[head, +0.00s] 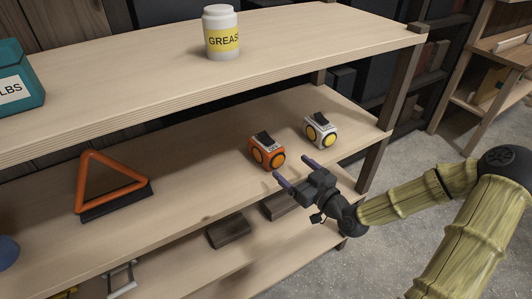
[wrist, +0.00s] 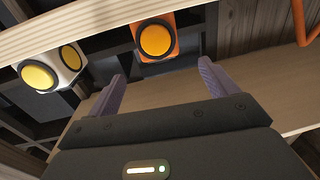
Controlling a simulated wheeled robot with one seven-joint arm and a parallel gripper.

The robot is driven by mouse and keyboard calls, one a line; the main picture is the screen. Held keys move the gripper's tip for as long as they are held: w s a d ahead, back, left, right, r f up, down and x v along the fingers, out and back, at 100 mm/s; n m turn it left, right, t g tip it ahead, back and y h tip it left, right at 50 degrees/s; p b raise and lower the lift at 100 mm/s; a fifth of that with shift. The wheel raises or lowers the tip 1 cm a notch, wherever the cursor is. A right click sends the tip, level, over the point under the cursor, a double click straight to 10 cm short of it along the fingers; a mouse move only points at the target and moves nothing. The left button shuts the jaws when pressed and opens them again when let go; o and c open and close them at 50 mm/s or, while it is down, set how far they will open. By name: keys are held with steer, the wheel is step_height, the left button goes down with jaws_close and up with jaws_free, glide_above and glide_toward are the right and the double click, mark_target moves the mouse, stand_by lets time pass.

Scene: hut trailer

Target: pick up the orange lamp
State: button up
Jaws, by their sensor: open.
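The orange lamp (head: 267,151) is a small boxy lamp with round yellow lenses and a dark top. It stands on the middle shelf (head: 200,170) in the head view. It also shows in the wrist view (wrist: 155,39), beyond my fingers and roughly between them. A similar white lamp (head: 320,130) stands to its right, and at the left in the wrist view (wrist: 50,68). My gripper (head: 292,171) is open and empty, with purple fingertips. It is in front of the orange lamp and appears apart from it.
An orange warning triangle (head: 108,182) on a dark base stands at the left of the same shelf. The upper shelf (head: 130,85) overhangs and holds a grease tub (head: 221,34) and a teal box (head: 15,80). A shelf post (head: 375,160) stands at the right. Dark blocks (head: 229,231) lie below.

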mark_target(270, 146)
steer(key=x, duration=0.6)
steer(key=shift+w+a+p, duration=0.1)
steer(key=shift+p, duration=0.3)
steer(key=p+x, duration=0.1)
steer(key=x, duration=0.4)
steer(key=shift+w+r, duration=0.1)
steer(key=shift+w, duration=0.05)
steer(key=c, duration=1.2)
